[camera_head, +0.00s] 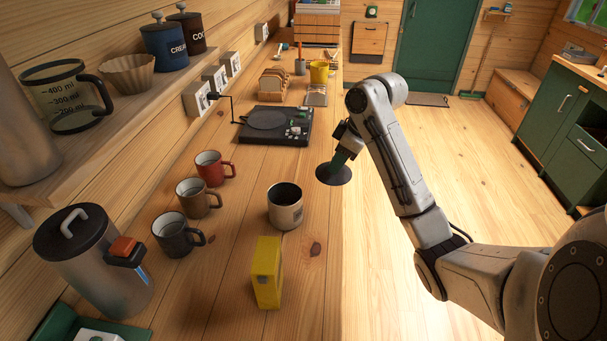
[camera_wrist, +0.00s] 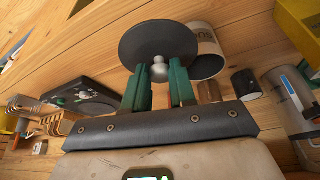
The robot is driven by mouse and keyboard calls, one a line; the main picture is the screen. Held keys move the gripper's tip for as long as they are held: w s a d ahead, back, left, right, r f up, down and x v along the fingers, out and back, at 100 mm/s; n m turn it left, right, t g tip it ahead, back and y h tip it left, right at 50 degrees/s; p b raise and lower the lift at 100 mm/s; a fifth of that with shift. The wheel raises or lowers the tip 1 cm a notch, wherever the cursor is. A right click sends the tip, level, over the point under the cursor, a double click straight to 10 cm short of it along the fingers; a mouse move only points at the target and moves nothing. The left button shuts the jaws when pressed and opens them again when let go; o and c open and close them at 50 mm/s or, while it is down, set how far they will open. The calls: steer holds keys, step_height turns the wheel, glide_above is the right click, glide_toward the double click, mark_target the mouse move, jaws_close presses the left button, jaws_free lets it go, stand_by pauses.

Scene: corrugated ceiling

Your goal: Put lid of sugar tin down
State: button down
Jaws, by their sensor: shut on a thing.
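My gripper (camera_head: 346,152) is shut on the dark round lid (camera_head: 334,175), holding it in the air at the counter's right edge, beyond and to the right of the sugar tin. In the wrist view the green fingers of my gripper (camera_wrist: 159,73) close around the pale knob of the lid (camera_wrist: 158,38). The sugar tin (camera_head: 286,216) is pale metal, stands upright and is open at the top, with a dark inside. It also shows in the wrist view (camera_wrist: 207,42), partly hidden behind the lid, with some lettering visible.
A yellow box (camera_head: 267,272) stands in front of the tin. Red (camera_head: 214,169), brown (camera_head: 198,200) and dark (camera_head: 177,235) mugs line its left. A black turntable (camera_head: 275,124) lies beyond. The wooden counter (camera_head: 249,186) is bare between the mugs and the tin.

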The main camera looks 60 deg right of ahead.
steer(key=w+d+f+b, duration=0.2)
steer(key=w+f, duration=0.1)
steer(key=w+d+f+b, duration=0.2)
steer(key=w+d, duration=0.1)
steer(key=w+d+f+b, duration=0.2)
steer(key=w+f, duration=0.1)
steer(key=shift+w+d+f, duration=0.35)
steer(key=shift+w+d, duration=0.05)
steer(key=shift+w+d+f, duration=0.25)
steer(key=shift+f, duration=1.75)
steer(key=c, duration=0.9)
jaws_free()
steer(key=shift+f, duration=0.1)
steer(key=v, duration=1.2)
